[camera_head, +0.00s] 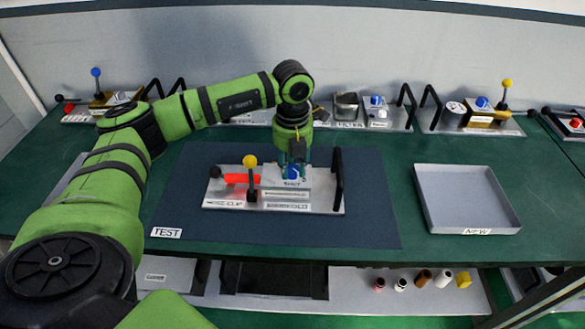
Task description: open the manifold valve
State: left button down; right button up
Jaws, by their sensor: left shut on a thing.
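A metal manifold plate (314,209) lies on the dark blue test mat (368,220). It carries a yellow-knobbed lever (250,161), a red part (238,179), a dark knob (215,171) at its left end and a black handle (338,180) at its right end. A blue valve knob (292,172) sits on a raised block right of the lever. My left gripper (292,163) points down over this block and is shut on the blue knob, its fingers partly covering it. My right gripper is not in view.
An empty grey tray (467,199) labelled NEW stands at the right. Similar units with levers and black handles line the back, including one at the back right (480,120). Small coloured cylinders stand on the lower shelf (345,290). The mat's right part is clear.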

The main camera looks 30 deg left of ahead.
aim_at(293, 169)
pick_arm(q)
jog(key=n+b, duration=0.1)
jog(key=n, duration=0.3)
jog(key=shift+f, duration=0.15)
jog(key=shift+d+n+b, duration=0.1)
jog(key=shift+n+b, duration=0.3)
jog(key=shift+n, duration=1.7)
jog(key=c, duration=0.9)
grip_release()
jog(key=shift+r, duration=0.25)
notch_tip(293, 169, up, 12)
jog(key=shift+f, duration=0.15)
